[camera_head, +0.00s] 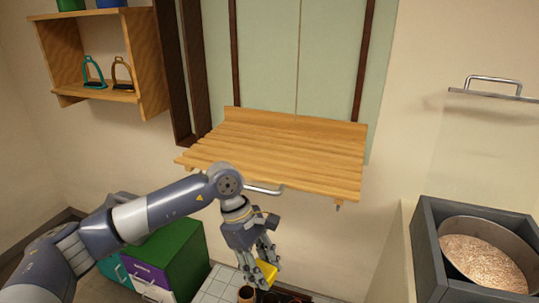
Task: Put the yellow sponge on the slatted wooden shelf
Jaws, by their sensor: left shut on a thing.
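The slatted wooden shelf (290,152) is fixed to the wall in the middle of the head view, and its slats look bare. My left gripper (262,278) is below and in front of the shelf's front edge, pointing down. It is shut on the yellow sponge (267,269), which is partly hidden by the fingers. The sponge is apart from the shelf. My right gripper is not in view.
A metal bar (262,189) runs below the shelf's front edge. A wooden cubby (150,60) with two stirrups hangs at upper left. A green cabinet (182,250) stands at lower left. A grey box (427,250) holding a pan of grain is at right, below a metal rail (495,95).

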